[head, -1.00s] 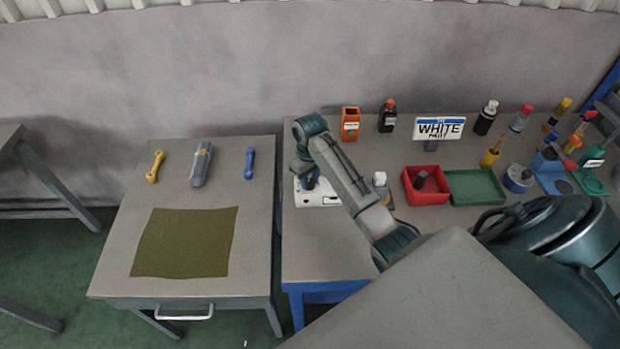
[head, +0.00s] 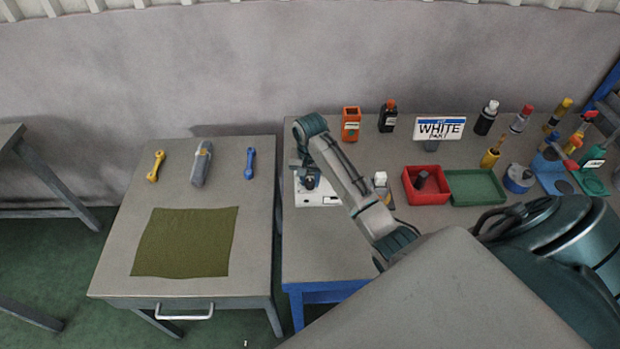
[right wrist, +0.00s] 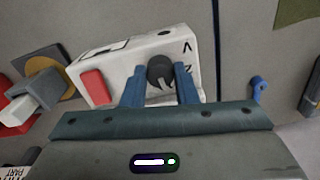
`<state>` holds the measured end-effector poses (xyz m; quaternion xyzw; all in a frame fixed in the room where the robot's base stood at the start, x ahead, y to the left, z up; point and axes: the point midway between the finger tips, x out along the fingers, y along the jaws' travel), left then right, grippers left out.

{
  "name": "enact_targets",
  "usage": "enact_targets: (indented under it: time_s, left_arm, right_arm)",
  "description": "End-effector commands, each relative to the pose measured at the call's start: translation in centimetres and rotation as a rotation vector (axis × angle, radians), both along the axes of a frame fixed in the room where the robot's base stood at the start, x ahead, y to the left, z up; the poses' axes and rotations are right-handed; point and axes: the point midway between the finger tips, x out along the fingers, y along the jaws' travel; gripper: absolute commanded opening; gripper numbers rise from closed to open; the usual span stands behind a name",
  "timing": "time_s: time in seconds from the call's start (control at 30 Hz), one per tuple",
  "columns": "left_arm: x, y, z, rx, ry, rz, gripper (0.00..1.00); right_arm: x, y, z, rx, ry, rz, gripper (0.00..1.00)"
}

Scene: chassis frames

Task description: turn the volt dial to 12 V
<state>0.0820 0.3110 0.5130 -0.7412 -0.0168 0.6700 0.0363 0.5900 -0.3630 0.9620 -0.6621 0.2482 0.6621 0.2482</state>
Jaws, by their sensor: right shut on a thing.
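The volt dial is a round dark knob (right wrist: 160,69) on a white box with a red part (right wrist: 95,87) on its face. In the right wrist view my right gripper (right wrist: 161,76) has its two blue fingers on either side of the knob and is shut on it. A pale curved mark shows beside the knob, and dark characters stand near it; I cannot read the setting. In the head view the white box (head: 318,199) sits at the left end of the grey bench, with my right gripper (head: 309,181) over it. My left gripper is not in view.
A white-topped bottle (head: 380,180), a red bin (head: 427,199) and a green tray (head: 476,187) stand right of the box. An orange container (head: 351,125) and a dark bottle (head: 388,117) stand behind. A separate table with a green cloth (head: 185,242) is at left.

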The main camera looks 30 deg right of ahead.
Motion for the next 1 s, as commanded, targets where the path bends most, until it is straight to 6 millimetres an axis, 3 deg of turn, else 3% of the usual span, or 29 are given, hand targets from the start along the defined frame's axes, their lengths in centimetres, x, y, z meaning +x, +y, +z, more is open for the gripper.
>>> enact_targets:
  time_s: [0.77, 0.8, 0.87, 1.0]
  left_arm:
    - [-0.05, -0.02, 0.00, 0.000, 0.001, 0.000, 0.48]
    - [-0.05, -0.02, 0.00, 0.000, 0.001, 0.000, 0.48]
    - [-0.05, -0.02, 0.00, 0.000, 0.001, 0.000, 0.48]
    - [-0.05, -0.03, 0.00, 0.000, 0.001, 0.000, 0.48]
  right_arm:
    - [0.09, -0.04, 0.10, -0.001, -0.003, -0.095, 0.04]
    - [0.09, -0.04, 0.10, -0.001, -0.003, -0.095, 0.34]
    - [0.08, -0.03, 0.09, -0.001, -0.003, -0.095, 0.46]
    - [0.06, -0.02, 0.06, -0.001, -0.002, -0.095, 0.48]
